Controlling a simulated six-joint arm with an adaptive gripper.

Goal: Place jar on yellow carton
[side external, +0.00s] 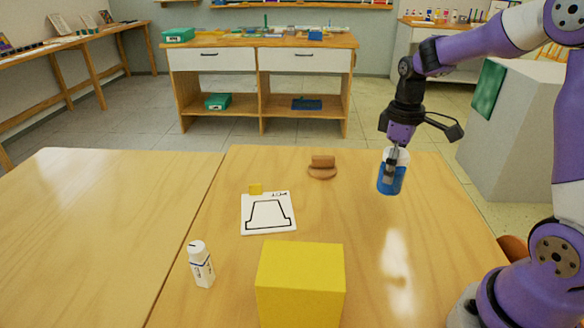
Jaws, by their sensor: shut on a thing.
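A jar (391,182) with a blue lower part and a pale upper part hangs upright in my gripper (393,164). My gripper points down and its fingers are shut on the jar. The jar appears to be held above the right part of the wooden table; its exact height is hard to tell. The yellow carton (301,268) is a plain box at the front middle of the table, nearer the camera and left of the jar. Its top is bare. The jar and the carton are well apart.
A white bottle (201,265) stands left of the carton. A paper with a black outline (268,213), a small yellow block (256,189) and a brown wooden object (322,168) lie farther back. The table (360,235) between jar and carton is clear.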

